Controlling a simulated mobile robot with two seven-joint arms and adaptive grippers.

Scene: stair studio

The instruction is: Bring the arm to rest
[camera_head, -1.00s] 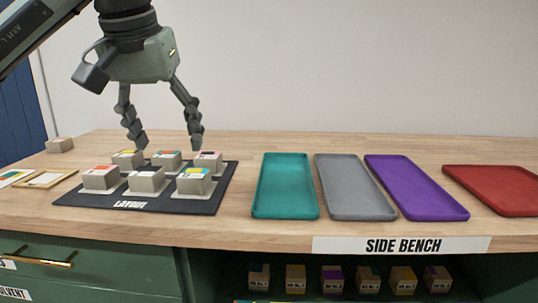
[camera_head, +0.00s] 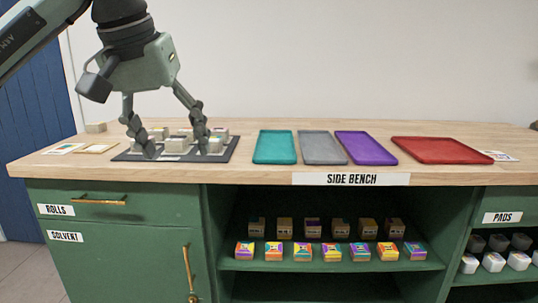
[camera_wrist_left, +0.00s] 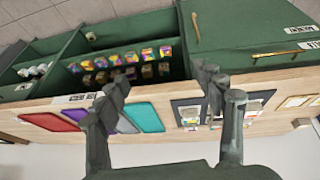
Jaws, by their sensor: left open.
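My left gripper (camera_head: 176,146) hangs from the upper left in the head view, with its two fingers spread and nothing between them. Its fingertips overlap the dark layout mat (camera_head: 229,154) and the small pale blocks (camera_head: 175,144) on it. I cannot tell the height of the fingertips over the blocks. In the left wrist view the open fingers (camera_wrist_left: 165,90) frame the bench front, with the mat (camera_wrist_left: 184,103) partly behind one finger. My right gripper is in neither view.
On the wooden bench lie a teal tray (camera_head: 275,147), a grey tray (camera_head: 322,148), a purple tray (camera_head: 366,148) and a red tray (camera_head: 443,150). Cards (camera_head: 64,149) lie at the left. Green shelves (camera_head: 345,266) below hold several small boxes. A blue door (camera_head: 32,130) stands left.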

